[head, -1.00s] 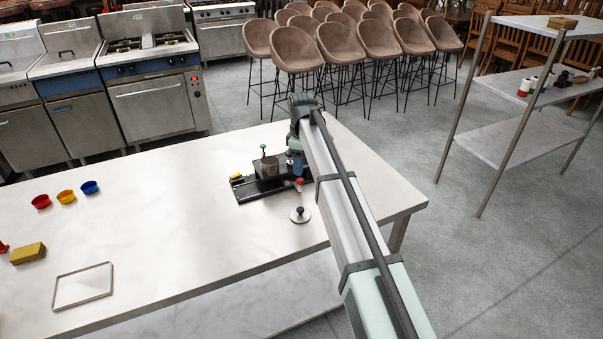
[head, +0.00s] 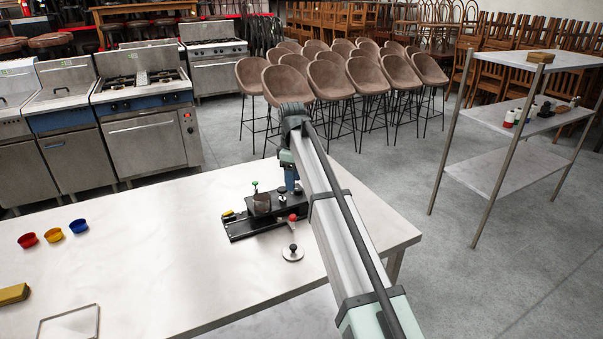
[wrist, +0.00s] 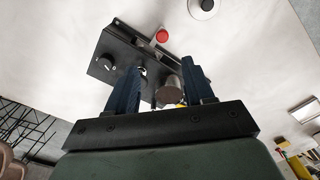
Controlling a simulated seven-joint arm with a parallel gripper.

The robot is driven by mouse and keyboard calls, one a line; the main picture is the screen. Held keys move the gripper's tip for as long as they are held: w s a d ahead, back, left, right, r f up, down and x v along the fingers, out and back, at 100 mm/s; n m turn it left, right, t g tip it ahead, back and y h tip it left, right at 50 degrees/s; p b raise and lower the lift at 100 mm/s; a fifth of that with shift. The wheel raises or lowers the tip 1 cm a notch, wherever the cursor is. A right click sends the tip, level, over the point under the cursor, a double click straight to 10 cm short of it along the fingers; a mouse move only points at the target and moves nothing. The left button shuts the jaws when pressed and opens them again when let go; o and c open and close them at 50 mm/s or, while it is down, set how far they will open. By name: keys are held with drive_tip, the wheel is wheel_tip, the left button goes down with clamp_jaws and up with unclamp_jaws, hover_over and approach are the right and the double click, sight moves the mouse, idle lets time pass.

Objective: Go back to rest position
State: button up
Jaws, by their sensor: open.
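My gripper (head: 290,180) hangs over the right rear part of a black fixture (head: 240,231) on the white table. In the wrist view, its two blue fingers (wrist: 162,78) are spread apart with nothing held between them. The fixture (wrist: 112,50) lies beyond the fingers, with a grey metal cylinder (wrist: 169,90) seen partly between them. My arm hides part of the table to the right.
A round plate with a black knob (head: 292,253) sits in front of the fixture. The table (head: 150,260) between is clear. Shelving (head: 490,168) stands right.

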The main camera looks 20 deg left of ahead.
drive_tip(key=w+d+f+t+y, duration=0.1)
drive_tip(key=w+d+f, duration=0.35)
drive_tip(key=d, duration=0.35)
drive_tip(key=w+d+f+m+t+y, duration=0.1)
drive_tip(key=w+d+f+t, duration=0.15)
drive_tip(key=w+d, duration=0.4)
drive_tip(key=w+d+f+t+y, duration=0.1)
drive_tip(key=w+d+f, duration=0.3)
drive_tip(key=d, duration=0.5)
drive_tip(key=w+d+f+m+t, duration=0.15)
drive_tip(key=d+f, duration=0.25)
drive_tip(key=d, duration=0.8)
drive_tip(key=d+f+m+t, duration=0.1)
drive_tip(key=d+f+t, duration=0.25)
drive_tip(key=d, duration=0.75)
drive_tip(key=s+f+m+g+h, duration=0.2)
drive_tip(key=s+f+m+g, duration=0.6)
drive_tip(key=s+f, duration=2.3)
drive_tip(key=s+f+m+g, duration=0.2)
drive_tip(key=s+f, duration=0.1)
drive_tip(key=s, duration=0.9)
drive_tip(key=s+f+m+g, duration=0.2)
drive_tip(key=s+f+g, duration=0.1)
drive_tip(key=s, duration=0.9)
drive_tip(key=s+f+m+g+h, duration=0.1)
drive_tip(key=s+f+m+g, duration=0.1)
drive_tip(key=s, duration=1)
drive_tip(key=shift+s+f+g, duration=0.4)
drive_tip(key=shift+f+g, duration=0.2)
drive_tip(key=shift+g, duration=0.05)
